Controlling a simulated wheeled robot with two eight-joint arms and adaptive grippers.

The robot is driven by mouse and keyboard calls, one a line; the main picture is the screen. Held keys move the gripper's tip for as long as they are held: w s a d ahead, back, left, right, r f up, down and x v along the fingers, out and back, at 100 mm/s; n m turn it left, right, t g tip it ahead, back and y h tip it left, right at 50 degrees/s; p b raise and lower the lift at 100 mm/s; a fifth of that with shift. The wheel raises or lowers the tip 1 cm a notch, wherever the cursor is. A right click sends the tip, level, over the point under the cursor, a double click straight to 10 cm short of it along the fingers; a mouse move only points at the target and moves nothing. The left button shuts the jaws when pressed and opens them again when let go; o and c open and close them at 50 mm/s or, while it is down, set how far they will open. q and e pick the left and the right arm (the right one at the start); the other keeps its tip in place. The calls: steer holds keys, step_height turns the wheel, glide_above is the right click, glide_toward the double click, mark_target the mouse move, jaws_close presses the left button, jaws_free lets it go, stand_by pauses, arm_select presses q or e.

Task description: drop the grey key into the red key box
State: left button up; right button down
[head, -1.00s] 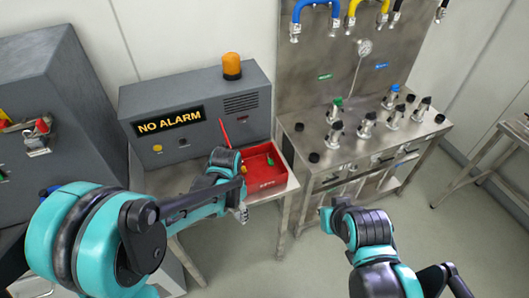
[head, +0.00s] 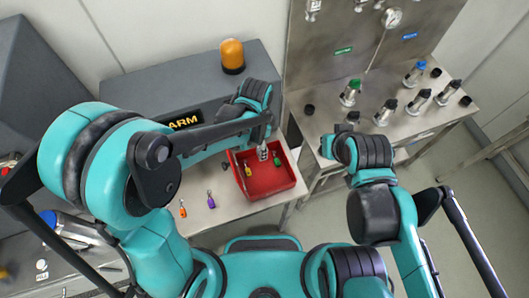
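The red key box (head: 287,187) sits at the right end of a steel table, open at the top. A yellow key (head: 247,169) and a green key (head: 277,159) show inside it. My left gripper (head: 263,152) points down over the box's back part, between these two keys. Its fingers are small and partly hidden by my arm, so I cannot tell whether they are open or shut. I cannot make out the grey key separately from the grey fingertips. My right gripper (head: 328,147) is right of the box, near the valve bench; its finger state is unclear.
An orange key (head: 183,210) and a purple key (head: 211,201) lie on the table (head: 230,217) left of the box. A grey alarm cabinet with an orange lamp (head: 232,56) stands behind. A steel bench with several valves (head: 388,112) stands to the right.

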arm_select(q)
steer(key=shift+s+f, duration=0.15)
steer(key=shift+f, duration=0.05)
steer(key=shift+f+b, duration=0.35)
steer(key=shift+b, duration=0.2)
step_height(320, 180, down, 5)
steer(key=b, duration=0.3)
steer(key=shift+r, duration=0.15)
steer(key=o, duration=1)
steer(key=shift+r, duration=0.15)
step_height(320, 180, up, 12)
steer(key=shift+f, duration=0.1)
